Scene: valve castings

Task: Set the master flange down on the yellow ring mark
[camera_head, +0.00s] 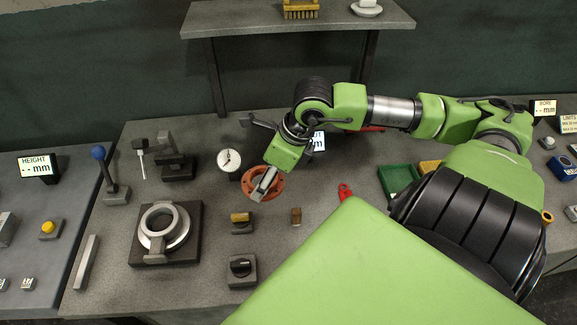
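A reddish-orange round flange (277,190), which appears to be the master flange, is at the middle of the grey bench. My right gripper (264,186) reaches in from the right and points down at it, with its fingers over the flange and covering part of it. I cannot tell whether the fingers grip it, or whether it rests on the bench or is held just above. No yellow ring mark can be made out for certain; a small yellow ring-like thing (547,216) shows at the far right. My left gripper is out of view.
A grey ring casting (178,237) sits on a dark fixture plate at left. A dial gauge (229,160) stands close left of the flange. A green tray (397,178) is at right.

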